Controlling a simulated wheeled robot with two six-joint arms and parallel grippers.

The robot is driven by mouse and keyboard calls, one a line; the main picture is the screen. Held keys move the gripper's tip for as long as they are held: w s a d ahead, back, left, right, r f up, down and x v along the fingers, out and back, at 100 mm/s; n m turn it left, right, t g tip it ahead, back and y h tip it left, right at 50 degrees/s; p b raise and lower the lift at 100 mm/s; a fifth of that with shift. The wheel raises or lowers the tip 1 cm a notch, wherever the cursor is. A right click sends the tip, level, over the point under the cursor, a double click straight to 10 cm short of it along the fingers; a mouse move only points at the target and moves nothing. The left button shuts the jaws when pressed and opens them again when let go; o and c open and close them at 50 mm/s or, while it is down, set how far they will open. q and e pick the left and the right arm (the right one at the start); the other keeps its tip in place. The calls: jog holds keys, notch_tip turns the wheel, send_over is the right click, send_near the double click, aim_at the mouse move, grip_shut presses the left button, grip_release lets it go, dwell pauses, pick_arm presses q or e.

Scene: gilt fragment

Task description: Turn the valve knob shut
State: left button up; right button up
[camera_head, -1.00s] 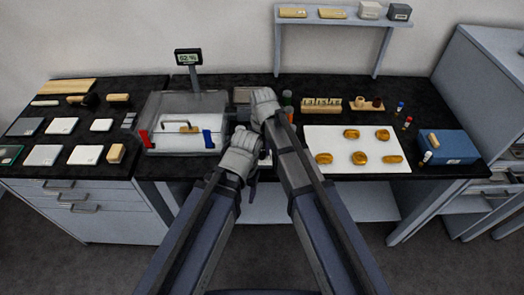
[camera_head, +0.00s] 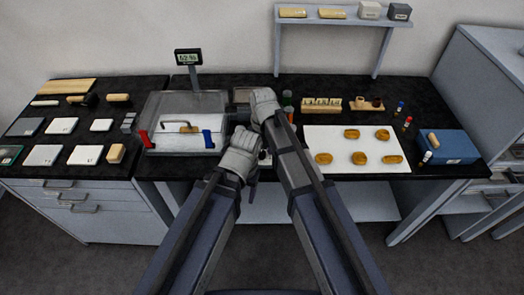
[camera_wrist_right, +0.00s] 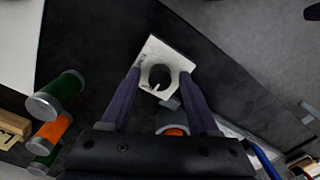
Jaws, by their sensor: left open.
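In the right wrist view a round dark knob (camera_wrist_right: 158,76) with a pale mark sits on a square white plate (camera_wrist_right: 151,51); I take it as the valve knob. My right gripper (camera_wrist_right: 160,73) has its two purple fingers apart, one on each side of the knob. I cannot tell whether they touch it. In the head view the knob is hidden by my arms. My right gripper (camera_head: 264,105) is over the middle of the bench, its fingers hidden. My left gripper (camera_head: 240,153) is open and empty, lower, near the bench's front edge.
A clear chamber (camera_head: 186,105) with red and blue end pieces stands left of my grippers, under a small display (camera_head: 188,57). A white board (camera_head: 340,143) with several gold pieces lies right. Green and orange vials (camera_wrist_right: 54,132) stand close to my right gripper.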

aim_at(262, 152)
jog(key=shift+r, duration=0.1)
notch_tip(262, 152, up, 8)
jog(key=p, duration=0.8)
jog(key=shift+f, duration=0.2)
jog(key=s+d+m, duration=0.1)
jog(key=s+d, duration=0.2)
jog(key=s, duration=0.5)
jog(key=s+d+h, duration=0.1)
jog(key=s+d, duration=0.2)
jog(key=s, duration=0.5)
jog(key=shift+s+m, duration=0.25)
jog(key=shift+m, duration=0.15)
